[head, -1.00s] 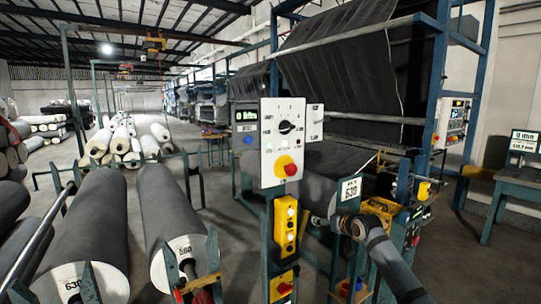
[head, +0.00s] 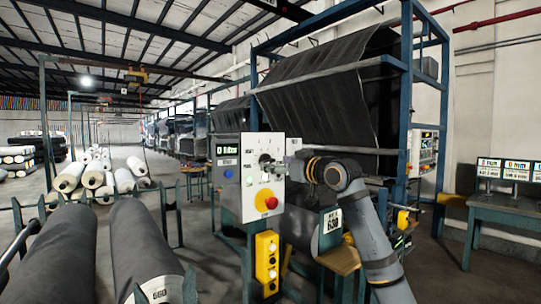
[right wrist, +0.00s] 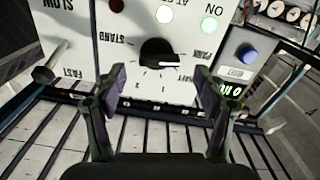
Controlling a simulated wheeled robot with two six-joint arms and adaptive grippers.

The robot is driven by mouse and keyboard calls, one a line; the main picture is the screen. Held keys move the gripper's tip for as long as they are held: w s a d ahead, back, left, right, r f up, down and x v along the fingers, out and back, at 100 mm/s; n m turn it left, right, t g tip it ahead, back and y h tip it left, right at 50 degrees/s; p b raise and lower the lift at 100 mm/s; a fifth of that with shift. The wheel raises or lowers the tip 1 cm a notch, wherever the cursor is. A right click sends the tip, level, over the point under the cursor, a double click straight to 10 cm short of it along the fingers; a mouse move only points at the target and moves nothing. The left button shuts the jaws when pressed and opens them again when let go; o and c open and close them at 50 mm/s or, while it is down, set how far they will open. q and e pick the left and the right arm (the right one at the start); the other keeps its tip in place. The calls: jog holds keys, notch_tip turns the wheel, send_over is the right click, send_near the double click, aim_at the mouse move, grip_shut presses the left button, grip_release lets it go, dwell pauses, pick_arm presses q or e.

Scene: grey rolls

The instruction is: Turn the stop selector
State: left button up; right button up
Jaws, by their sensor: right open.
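The stop selector is a black rotary knob (right wrist: 158,52) with a dial of labels and numbers around it, on a white panel (right wrist: 190,25). In the head view the panel (head: 249,200) stands upright on a post, and my right gripper partly covers the knob. My right gripper (head: 277,170) is close in front of the panel, coming from the right. In the right wrist view its two fingers (right wrist: 160,88) are spread apart with nothing between them. The knob lies just beyond the fingertips, roughly centred between them. I cannot tell whether they touch the panel. My left gripper is not in view.
A yellow base with a red stop button (head: 266,200) sits low on the panel. A yellow button box (head: 267,262) hangs below. A lever (right wrist: 48,73) sticks out beside the panel in the wrist view. Grey rolls (head: 148,250) lie at the left.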

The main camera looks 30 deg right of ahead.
aim_at(270, 162)
jog(key=w+p, duration=0.1)
jog(key=w, duration=0.2)
jog(key=shift+w+a, duration=0.1)
jog(key=shift+w, duration=0.15)
jog(key=shift+f, duration=0.1)
jog(key=c, duration=1.2)
jog(key=shift+o, duration=0.2)
